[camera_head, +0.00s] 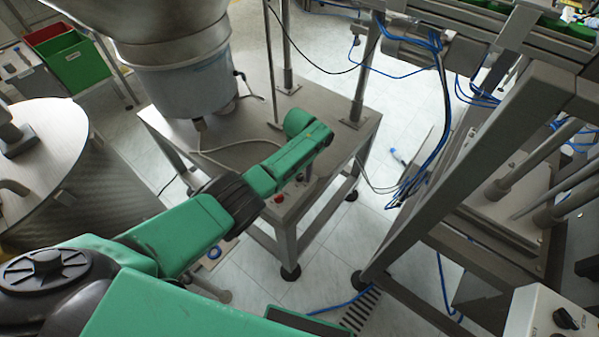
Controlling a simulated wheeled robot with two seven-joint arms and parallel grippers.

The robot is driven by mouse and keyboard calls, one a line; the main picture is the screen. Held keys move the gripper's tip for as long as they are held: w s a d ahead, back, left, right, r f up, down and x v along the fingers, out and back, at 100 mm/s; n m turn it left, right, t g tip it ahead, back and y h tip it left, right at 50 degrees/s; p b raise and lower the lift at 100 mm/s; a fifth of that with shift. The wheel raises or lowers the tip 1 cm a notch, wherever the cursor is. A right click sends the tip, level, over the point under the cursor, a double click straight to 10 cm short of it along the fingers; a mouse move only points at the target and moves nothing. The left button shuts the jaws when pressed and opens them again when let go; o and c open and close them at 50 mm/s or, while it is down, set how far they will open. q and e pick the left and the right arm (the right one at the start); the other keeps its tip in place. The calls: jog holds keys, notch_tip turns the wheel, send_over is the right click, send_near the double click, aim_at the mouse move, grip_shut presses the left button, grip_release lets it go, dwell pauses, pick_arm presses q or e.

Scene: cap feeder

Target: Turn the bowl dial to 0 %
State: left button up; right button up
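My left arm reaches in from the lower left, over the front of the steel table under the bowl feeder (190,75). Its green wrist bends down near the table's front edge. My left gripper (301,177) is small and mostly hidden below the wrist, so its fingers cannot be made out. A red button (278,198) shows on the table's front, just left of it. I cannot make out a bowl dial there; the arm covers part of that front. A black knob (566,318) sits on a pale control box (535,312) at the lower right, away from the gripper. My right gripper is not in view.
The steel table (335,105) has posts and a cable on top. A steel conveyor frame (470,170) with blue hoses stands at the right. A round metal table (60,135) is at the left, with red and green bins (75,65) behind. Tiled floor is open between table and frame.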

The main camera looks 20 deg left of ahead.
aim_at(300, 175)
pick_arm(q)
notch_tip(300, 175, up, 6)
jog(key=shift+f+p, duration=0.1)
jog(key=shift+p, duration=0.85)
notch_tip(300, 175, up, 9)
jog(key=shift+b, duration=0.4)
jog(key=shift+s+f, duration=0.1)
jog(key=shift+f, duration=0.1)
